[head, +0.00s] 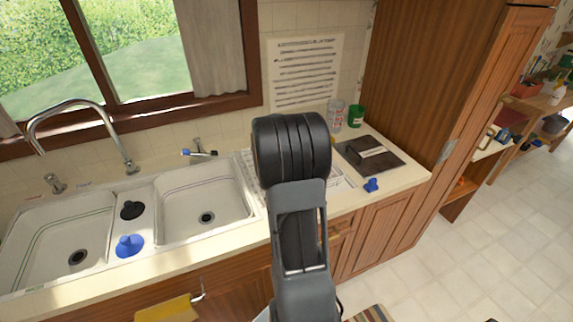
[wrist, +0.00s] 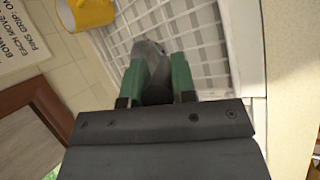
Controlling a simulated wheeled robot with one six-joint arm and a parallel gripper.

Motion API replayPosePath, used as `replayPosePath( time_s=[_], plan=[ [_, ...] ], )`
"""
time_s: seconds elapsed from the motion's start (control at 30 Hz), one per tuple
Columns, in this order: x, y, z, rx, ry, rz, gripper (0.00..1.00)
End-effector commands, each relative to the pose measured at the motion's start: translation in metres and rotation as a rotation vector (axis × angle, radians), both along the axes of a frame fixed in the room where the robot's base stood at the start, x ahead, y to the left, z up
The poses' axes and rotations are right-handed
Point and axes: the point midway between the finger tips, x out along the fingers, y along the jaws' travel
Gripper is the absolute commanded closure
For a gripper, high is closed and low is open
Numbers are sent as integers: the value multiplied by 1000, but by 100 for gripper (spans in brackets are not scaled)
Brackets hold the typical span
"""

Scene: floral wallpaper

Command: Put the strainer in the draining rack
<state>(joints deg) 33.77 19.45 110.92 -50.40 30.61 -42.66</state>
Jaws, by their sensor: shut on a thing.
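In the wrist view my gripper (wrist: 156,78) has its green fingers closed on a small grey, rounded thing, which appears to be the strainer (wrist: 148,58). Its lower part is dark and partly hidden between the fingers. The white draining rack (wrist: 208,42), with a grid of bars, lies beyond and below the fingers. The held thing appears over the rack's edge; I cannot tell whether it touches. In the head view my arm hides my gripper, the strainer and most of the rack, whose white edge (head: 341,181) shows beside the arm.
A yellow mug (wrist: 92,12) is near the rack. The double sink (head: 205,195) is on the left, with a black stopper (head: 131,210) and blue stopper (head: 129,245) between basins. A dark board (head: 368,156), green cup (head: 356,116) and blue item (head: 371,185) stand right.

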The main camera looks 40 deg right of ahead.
Motion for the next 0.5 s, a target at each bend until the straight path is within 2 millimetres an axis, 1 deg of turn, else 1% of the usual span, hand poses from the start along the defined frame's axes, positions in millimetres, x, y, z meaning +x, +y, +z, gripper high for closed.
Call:
replayPosePath(
  time_s=[0.23,0.37,0.4,0.5],
  plan=[
    [0,0,0,-1,-1,0,100],
    [0,0,-4,-1,-1,0,100],
    [0,0,-3,-1,-1,0,72],
    [0,0,-3,0,0,0,63]
  ],
)
